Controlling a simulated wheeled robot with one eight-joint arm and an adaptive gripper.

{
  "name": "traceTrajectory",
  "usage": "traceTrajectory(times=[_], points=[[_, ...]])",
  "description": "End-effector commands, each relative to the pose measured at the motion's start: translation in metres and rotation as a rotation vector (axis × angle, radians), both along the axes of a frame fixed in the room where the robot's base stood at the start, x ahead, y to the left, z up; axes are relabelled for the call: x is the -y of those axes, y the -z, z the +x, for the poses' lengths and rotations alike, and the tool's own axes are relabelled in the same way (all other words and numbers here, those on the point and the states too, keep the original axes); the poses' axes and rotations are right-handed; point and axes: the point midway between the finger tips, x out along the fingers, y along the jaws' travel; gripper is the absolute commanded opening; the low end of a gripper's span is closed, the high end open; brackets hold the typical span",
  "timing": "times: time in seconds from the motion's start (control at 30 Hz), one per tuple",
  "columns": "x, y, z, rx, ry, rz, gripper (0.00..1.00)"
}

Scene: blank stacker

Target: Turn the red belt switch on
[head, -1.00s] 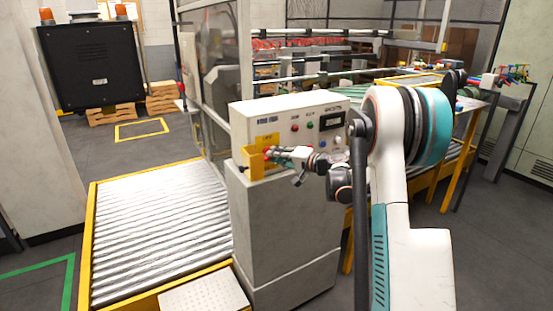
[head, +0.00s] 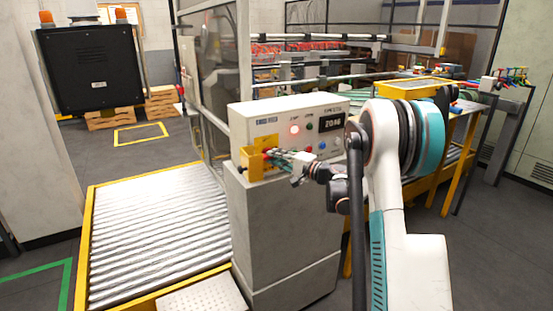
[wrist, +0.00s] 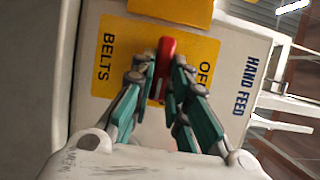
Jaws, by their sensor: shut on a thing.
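The red belt switch (wrist: 167,46) is a small red lever on a yellow plate (wrist: 118,62) lettered "BELTS" and, partly hidden, "OF". My gripper (wrist: 164,72) has its teal fingers shut on the red lever in the wrist view. The fingers cover the lever's lower part and some of the lettering. In the head view my gripper (head: 273,156) reaches from the right to the yellow switch housing (head: 252,163) on the control box (head: 262,112). The lever is mostly hidden there.
A roller conveyor (head: 155,235) with yellow edges lies to the left. Metal framing and a conveyor line stand behind the box.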

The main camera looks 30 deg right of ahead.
Motion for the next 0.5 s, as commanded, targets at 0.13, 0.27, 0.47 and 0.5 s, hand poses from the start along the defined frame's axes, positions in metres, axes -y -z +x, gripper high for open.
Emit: traceTrajectory(times=[0.13,0.27,0.47,0.5], points=[[-0.0008,-0.0011,0.0011,0.001,0.0,0.004,0.0],[-0.0008,-0.0011,0.0011,0.001,0.0,0.003,0.33],[-0.0005,-0.0006,0.0006,0.0,0.0,0.001,0.35],[-0.0005,-0.0006,0.0006,0.0,0.0,0.001,0.35]])
